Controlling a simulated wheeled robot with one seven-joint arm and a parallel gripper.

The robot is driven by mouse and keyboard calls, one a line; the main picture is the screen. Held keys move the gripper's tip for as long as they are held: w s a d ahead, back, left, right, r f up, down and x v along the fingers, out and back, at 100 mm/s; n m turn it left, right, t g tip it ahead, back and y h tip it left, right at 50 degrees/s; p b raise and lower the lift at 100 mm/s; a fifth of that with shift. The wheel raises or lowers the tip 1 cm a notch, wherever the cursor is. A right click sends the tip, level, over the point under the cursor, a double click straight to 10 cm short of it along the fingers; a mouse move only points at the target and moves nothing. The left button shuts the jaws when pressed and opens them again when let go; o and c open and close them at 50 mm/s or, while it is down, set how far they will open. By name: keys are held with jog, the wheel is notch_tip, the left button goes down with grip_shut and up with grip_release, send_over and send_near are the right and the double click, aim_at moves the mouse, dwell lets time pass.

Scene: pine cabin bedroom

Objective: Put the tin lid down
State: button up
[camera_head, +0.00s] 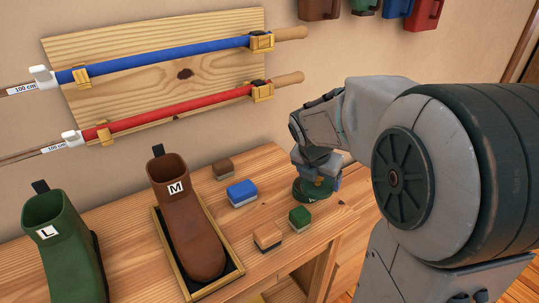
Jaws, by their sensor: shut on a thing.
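My gripper (318,177) is over the right end of the wooden bench top, pointing down. It is shut on a round, dark green thing, which looks like the tin lid (309,194). The lid shows below the fingers, close to the bench surface. I cannot tell whether it touches the wood. The fingers and wrist hide part of it. No separate tin can be made out.
A brown boot (185,220) stands in a tray (232,280); a green boot (62,245) is further left.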

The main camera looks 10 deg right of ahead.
jog(key=w+a, duration=0.2)
jog(key=w, duration=0.4)
jog(key=w+a, duration=0.3)
jog(key=w, duration=0.3)
jog(key=w+a+f, duration=0.1)
jog(key=w+a, duration=0.1)
jog(key=w, duration=0.4)
jog(key=shift+w+a, duration=0.2)
jog(key=shift+a, duration=0.1)
notch_tip(320, 180, down, 6)
jog(key=shift+r+b, duration=0.1)
jog(key=shift+b, duration=0.3)
jog(key=shift+w, duration=0.15)
jog(key=shift+f, duration=0.25)
jog(key=o, duration=1)
jog(key=shift+o, duration=0.2)
